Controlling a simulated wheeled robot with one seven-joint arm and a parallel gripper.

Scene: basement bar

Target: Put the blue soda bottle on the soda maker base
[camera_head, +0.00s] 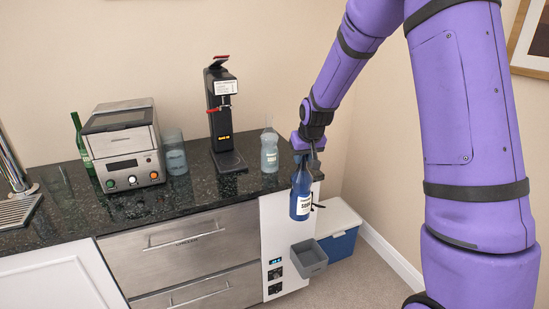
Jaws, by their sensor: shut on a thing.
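The blue soda bottle (301,192) hangs upright in my gripper (309,155), which is shut on its upper part. The bottle is at the front right corner of the dark counter, and its lower part shows against the white cabinet side. The black soda maker (221,100) stands on the counter to the left of the bottle, with a red lever and a lit orange display. Its flat black base (229,162) is empty. The exact grip on the bottle neck is partly hidden by the gripper.
A clear bottle (269,150) stands between the soda maker and my gripper. A bluish glass (174,152), a steel appliance (123,143) and a green bottle (80,142) stand to the left. A grey bin (309,258) hangs below; a blue and white cooler (338,228) is on the floor.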

